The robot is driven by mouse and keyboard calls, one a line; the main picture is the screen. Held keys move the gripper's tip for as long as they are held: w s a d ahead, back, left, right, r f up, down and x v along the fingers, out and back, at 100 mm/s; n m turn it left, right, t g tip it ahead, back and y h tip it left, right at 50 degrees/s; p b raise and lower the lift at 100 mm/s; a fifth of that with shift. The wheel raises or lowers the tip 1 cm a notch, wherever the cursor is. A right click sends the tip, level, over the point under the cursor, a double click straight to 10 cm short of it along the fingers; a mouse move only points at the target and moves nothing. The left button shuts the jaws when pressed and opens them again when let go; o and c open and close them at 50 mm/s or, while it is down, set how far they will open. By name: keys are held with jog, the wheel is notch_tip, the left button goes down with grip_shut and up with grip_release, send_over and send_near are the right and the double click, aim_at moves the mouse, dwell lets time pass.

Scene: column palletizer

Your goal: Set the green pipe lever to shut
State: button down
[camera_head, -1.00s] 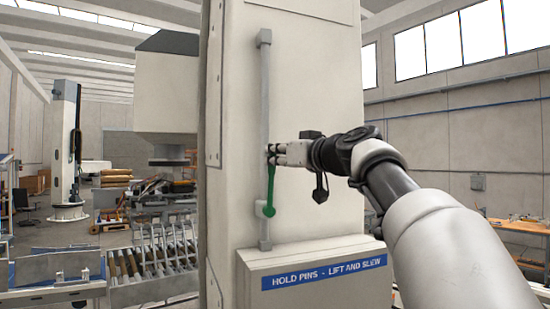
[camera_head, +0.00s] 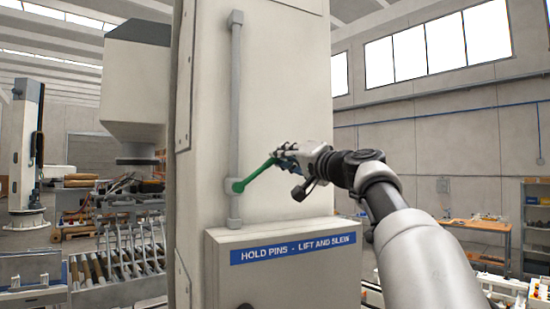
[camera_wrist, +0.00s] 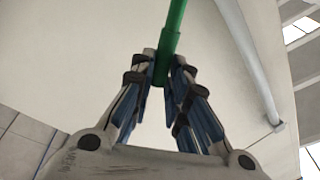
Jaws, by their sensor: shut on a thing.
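The green lever (camera_head: 259,174) sits on a vertical grey pipe (camera_head: 235,95) on the face of the pale column. Its pivot is at the lower part of the pipe, and the lever slants up and to the right from it, at an angle to the pipe. My gripper (camera_head: 278,159) is shut on the lever's free end. In the wrist view the green lever (camera_wrist: 172,35) runs up from between the two fingertips, which close on it from both sides.
A pale box with a blue "HOLD PINS - LIFT AND SLEW" label (camera_head: 294,249) juts out below the pipe. A roller conveyor (camera_head: 125,262) stands at the left. A wooden workbench (camera_head: 475,228) is at the back right.

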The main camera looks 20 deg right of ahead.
jog(key=shift+w+d+f+m+t+h+b, duration=0.15)
jog(key=shift+d+f+m+h+b, duration=0.25)
jog(key=shift+f+m+b, duration=0.9)
jog(key=shift+d+f+m+t+h+b, duration=0.2)
jog(key=shift+d+f+m+h+b, duration=0.2)
jog(key=shift+f+m+b, duration=0.85)
jog(key=shift+w+d+f+m+t+h+b, duration=0.15)
jog(key=shift+d+f+m+h+b, duration=0.2)
jog(key=shift+f+m+b, duration=0.95)
jog(key=shift+f+m+p, duration=0.45)
jog(key=shift+m, duration=0.1)
jog(key=c, duration=1.5)
grip_release()
jog(key=shift+s+r, duration=0.1)
jog(key=shift+c, duration=0.2)
jog(key=v, duration=1.2)
